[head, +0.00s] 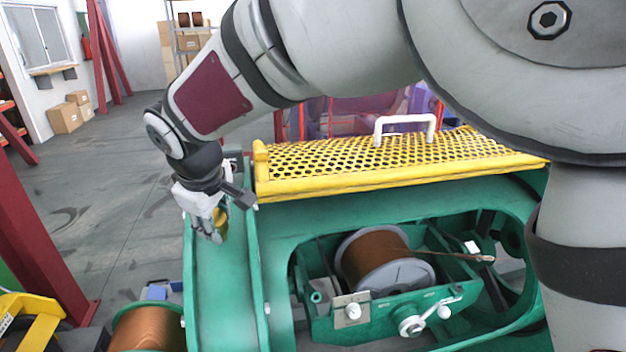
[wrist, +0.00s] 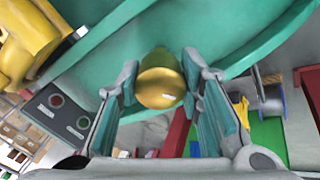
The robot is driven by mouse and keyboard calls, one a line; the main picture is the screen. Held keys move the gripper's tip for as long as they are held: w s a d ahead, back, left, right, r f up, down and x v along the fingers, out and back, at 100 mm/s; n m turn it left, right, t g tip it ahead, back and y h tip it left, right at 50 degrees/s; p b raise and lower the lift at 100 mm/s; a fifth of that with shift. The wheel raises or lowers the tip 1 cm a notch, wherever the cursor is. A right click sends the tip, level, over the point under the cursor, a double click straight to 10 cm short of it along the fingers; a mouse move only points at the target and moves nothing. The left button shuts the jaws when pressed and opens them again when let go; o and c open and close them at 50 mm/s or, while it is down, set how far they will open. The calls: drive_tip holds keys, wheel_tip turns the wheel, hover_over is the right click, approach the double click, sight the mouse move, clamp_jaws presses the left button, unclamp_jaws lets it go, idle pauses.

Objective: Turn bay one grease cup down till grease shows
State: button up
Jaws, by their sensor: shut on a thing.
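The grease cup (wrist: 160,84) is a rounded brass cap on the green machine frame, seen end-on in the wrist view. My gripper (wrist: 163,90) has one finger on each side of it and is shut on it. In the head view, the brass cup (head: 222,220) shows partly behind the fingers of my gripper (head: 212,226), at the left end of the green frame (head: 228,290). No grease can be made out around the cup. The cup's thread and base are mostly hidden.
A yellow perforated guard (head: 350,160) with a white handle (head: 404,122) lies right of my gripper. Below it, a bay holds a copper wire spool (head: 375,258). Another spool (head: 148,328) stands lower left. A red post (head: 40,220) rises at left; open floor lies between.

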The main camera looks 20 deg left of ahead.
drive_tip(key=m+p, duration=0.2)
drive_tip(key=m, duration=0.3)
drive_tip(key=shift+s+m, duration=0.15)
drive_tip(key=shift+m, duration=0.15)
drive_tip(key=shift+a+m+p, duration=0.1)
drive_tip(key=shift+m+p, duration=1.3)
drive_tip(key=shift+m, duration=0.9)
drive_tip(key=o, duration=1.2)
drive_tip(key=shift+c, duration=0.2)
drive_tip(key=v, duration=1.2)
drive_tip(key=shift+f, duration=0.1)
